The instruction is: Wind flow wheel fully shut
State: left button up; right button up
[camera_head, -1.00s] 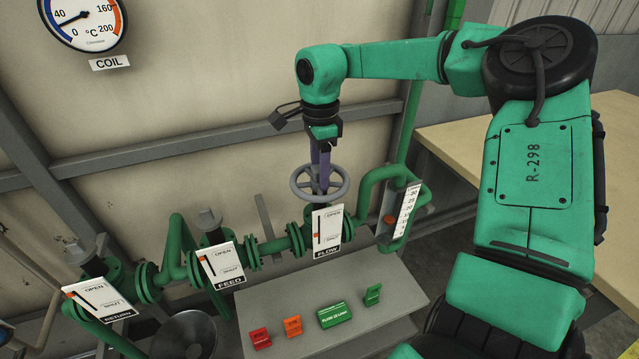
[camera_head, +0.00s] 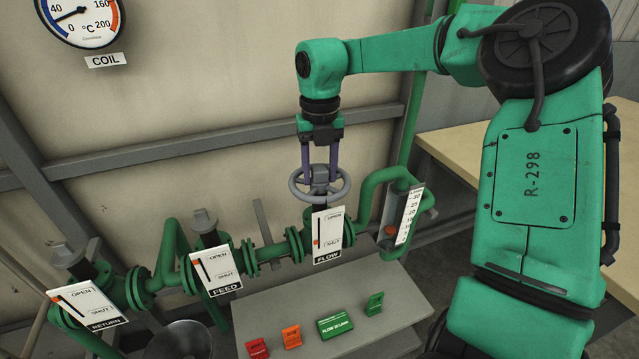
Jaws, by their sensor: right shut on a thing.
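The grey flow wheel (camera_head: 342,188) is a spoked handwheel above the white FLOW plate (camera_head: 327,226) on the green pipe. My right gripper (camera_head: 320,182) comes down from above and is shut on the wheel, with its two purple fingers on either side of the hub. On the FLOW plate a small orange marker (camera_head: 316,242) sits low in its slot, about level with the word SHUT. My left gripper is out of view.
Red, orange and green tags stand on the grey bench (camera_head: 385,318) below. A COIL dial (camera_head: 82,20) hangs upper left. A wooden table (camera_head: 455,135) is at right.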

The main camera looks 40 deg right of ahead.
jog(key=m, duration=0.3)
jog(key=shift+m, duration=2.1)
jog(key=m, duration=0.4)
jog(key=shift+m, duration=0.4)
jog(key=m, duration=0.4)
jog(key=shift+m, duration=0.3)
jog(key=m, duration=0.6)
jog(key=shift+m, duration=0.3)
jog(key=o, duration=1.2)
jog(key=shift+c, duration=0.2)
